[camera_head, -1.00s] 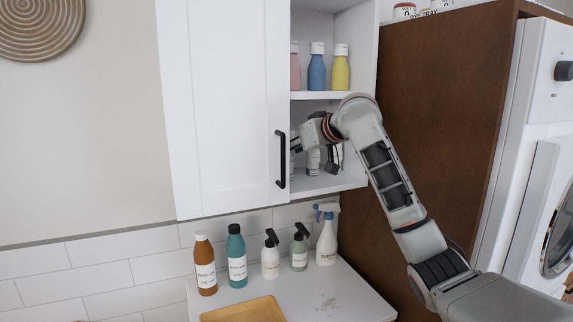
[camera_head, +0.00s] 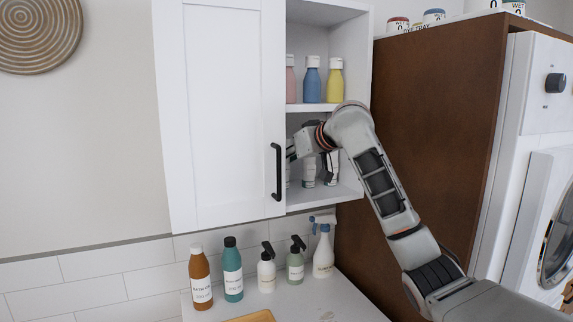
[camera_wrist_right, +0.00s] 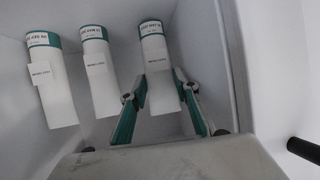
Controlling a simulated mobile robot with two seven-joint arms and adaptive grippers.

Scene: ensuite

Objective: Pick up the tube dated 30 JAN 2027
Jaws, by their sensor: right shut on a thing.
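Three white tubes with teal ends stand in a row in the right wrist view: a left tube (camera_wrist_right: 53,85), a middle tube (camera_wrist_right: 99,78) and a right tube (camera_wrist_right: 155,50). Each has a printed date band, too small to read surely. My right gripper (camera_wrist_right: 162,84) has its two fingers on either side of the right tube and is shut on it. In the head view, my right arm reaches into the lower shelf of the wall cabinet (camera_head: 218,115), where tubes (camera_head: 309,171) show partly behind the wrist. My left gripper is not in view.
The cabinet's closed door with its black handle (camera_head: 277,172) is just left of the arm. Pink, blue (camera_head: 312,82) and yellow bottles stand on the shelf above. Several bottles (camera_head: 233,272) stand on the counter below. A brown panel (camera_head: 430,140) flanks the cabinet on the right.

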